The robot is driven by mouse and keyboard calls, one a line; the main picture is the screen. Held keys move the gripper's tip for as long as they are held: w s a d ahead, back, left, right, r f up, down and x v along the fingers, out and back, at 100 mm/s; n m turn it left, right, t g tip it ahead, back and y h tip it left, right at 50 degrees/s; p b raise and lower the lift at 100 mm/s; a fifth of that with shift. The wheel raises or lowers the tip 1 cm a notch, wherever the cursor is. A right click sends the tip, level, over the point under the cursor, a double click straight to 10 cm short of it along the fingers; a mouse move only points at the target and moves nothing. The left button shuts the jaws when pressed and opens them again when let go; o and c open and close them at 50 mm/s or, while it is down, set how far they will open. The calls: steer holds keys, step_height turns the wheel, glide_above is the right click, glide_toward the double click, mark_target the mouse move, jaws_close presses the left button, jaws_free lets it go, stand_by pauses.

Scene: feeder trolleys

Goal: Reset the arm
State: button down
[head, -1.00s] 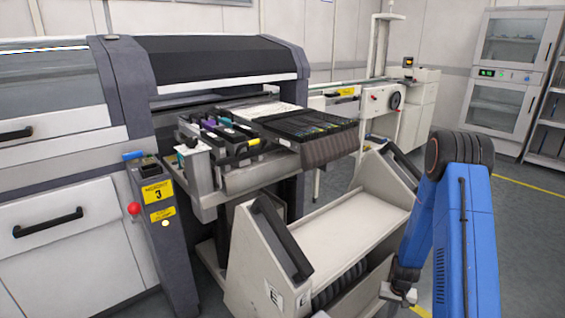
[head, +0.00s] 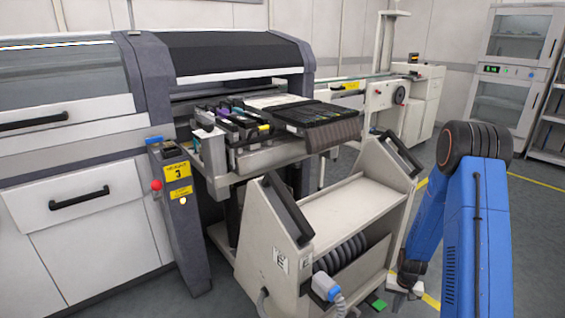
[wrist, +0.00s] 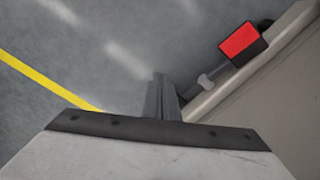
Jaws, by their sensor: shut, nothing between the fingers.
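My blue arm (head: 470,235) stands at the right of the head view, its dark upper joint raised and its forearm bent down beside the trolley. In the wrist view my gripper (wrist: 159,84) shows as narrow dark fingers, closed together and empty, over grey floor. Its pale body fills the bottom of that view. In the head view the arm's lower end is low by the trolley's right side, and the fingers are hard to make out there.
The feeder trolley (head: 345,206) stands close, left of my arm. Behind it is the machine (head: 235,55) with a bank of feeders (head: 235,122). In the wrist view a red block (wrist: 239,41) sits on a pale edge at right. Open floor lies right of my arm.

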steer(key=s+a+r+n+t, duration=0.1)
steer(key=s+a+r, duration=0.15)
steer(key=r, duration=0.75)
steer(key=s+a+r, duration=0.2)
steer(key=a+r, duration=0.1)
steer(key=r, duration=0.8)
steer(key=s+a+r+n+t, duration=0.1)
steer(key=s+a+r, duration=0.15)
steer(key=r, duration=0.75)
steer(key=s+a+r+n+t, duration=0.1)
steer(key=s+a+r, duration=0.2)
steer(key=s+r, duration=0.4)
steer(key=s+a+r+n+t, duration=0.1)
steer(key=s+a+r, duration=0.3)
steer(key=s, duration=1.2)
step_height(320, 180, up, 5)
steer(key=shift+s+a+f+t, duration=0.15)
steer(key=shift+s+f+t, duration=0.05)
steer(key=shift+s+t, duration=0.1)
